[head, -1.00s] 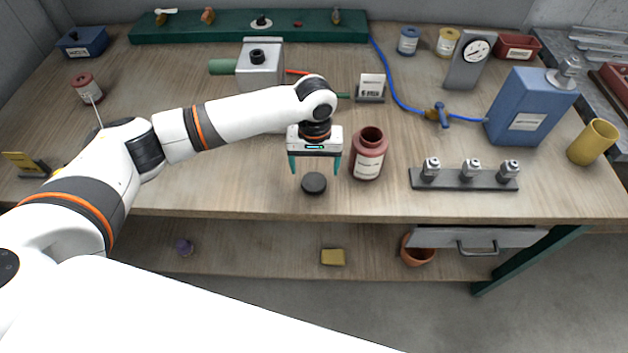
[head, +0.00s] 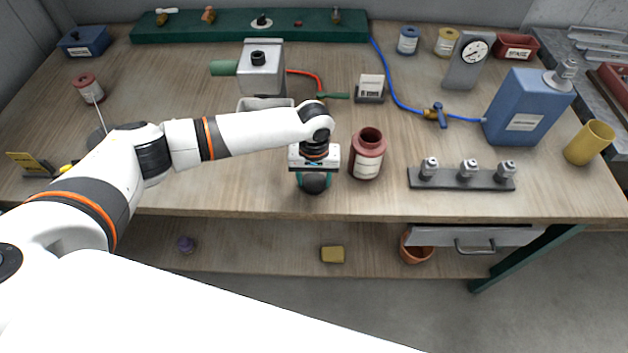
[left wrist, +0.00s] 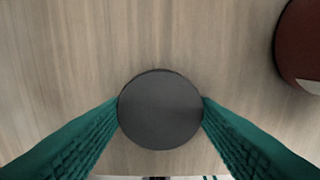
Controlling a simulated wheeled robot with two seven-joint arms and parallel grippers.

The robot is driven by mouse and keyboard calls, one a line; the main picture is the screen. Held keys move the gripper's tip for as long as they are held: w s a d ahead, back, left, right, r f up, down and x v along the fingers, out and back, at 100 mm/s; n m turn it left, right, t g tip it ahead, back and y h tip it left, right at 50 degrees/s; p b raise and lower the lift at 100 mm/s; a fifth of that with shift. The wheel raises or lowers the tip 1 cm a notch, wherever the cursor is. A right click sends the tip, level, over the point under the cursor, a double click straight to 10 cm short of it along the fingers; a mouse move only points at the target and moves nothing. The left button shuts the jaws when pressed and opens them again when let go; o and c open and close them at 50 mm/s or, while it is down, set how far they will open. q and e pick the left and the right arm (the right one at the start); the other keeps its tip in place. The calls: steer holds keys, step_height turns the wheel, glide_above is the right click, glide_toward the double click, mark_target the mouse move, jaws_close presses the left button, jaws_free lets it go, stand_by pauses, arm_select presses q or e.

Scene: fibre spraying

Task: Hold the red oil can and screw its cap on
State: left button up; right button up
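The red oil can (head: 367,155) stands upright on the table with its mouth open at the top and a white label on its front. I cannot tell whether the cap still touches the table. My right gripper is not in view.
A rack with several metal fittings (head: 462,180) stands right of the can. A blue canister (head: 527,108) and a yellow cup (head: 590,143) are farther right. A grey machine (head: 260,72) and a small label stand (head: 370,90) are behind. The table's front edge is close to the cap.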

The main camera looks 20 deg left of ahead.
mark_target(314, 181)
arm_select(q)
steer(key=c, duration=0.3)
step_height(314, 181, up, 10)
steer(key=shift+b, duration=0.85)
